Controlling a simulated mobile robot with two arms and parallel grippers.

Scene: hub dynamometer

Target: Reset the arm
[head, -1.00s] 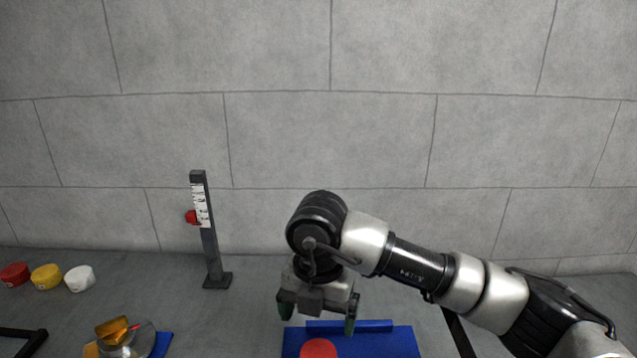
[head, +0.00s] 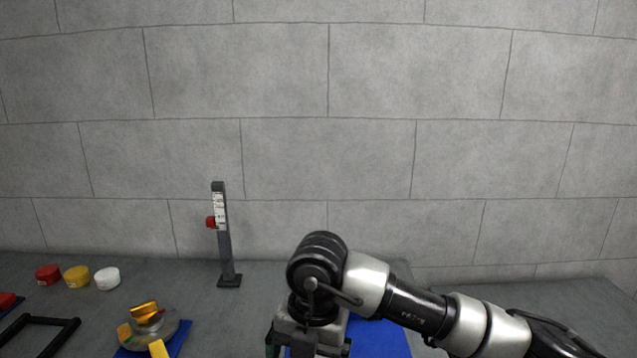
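My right arm comes in from the lower right. Its gripper (head: 308,345) hangs down at the bottom edge, in front of a blue mat (head: 385,338). The fingertips are cut off by the frame, so I cannot tell how far apart they are or whether they hold anything. My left arm and gripper are not in view. A grey disc-shaped hub (head: 166,330) with gold blocks on it sits on a blue base (head: 182,343) at the lower left. A dark upright post (head: 224,250) with a white scale and a red pointer (head: 210,222) stands behind it.
Red (head: 48,274), yellow (head: 77,276) and white (head: 107,278) round pots stand in a row at the back left. A black frame (head: 50,320) lies at the lower left, near a red item (head: 7,299). The counter between post and arm looks clear.

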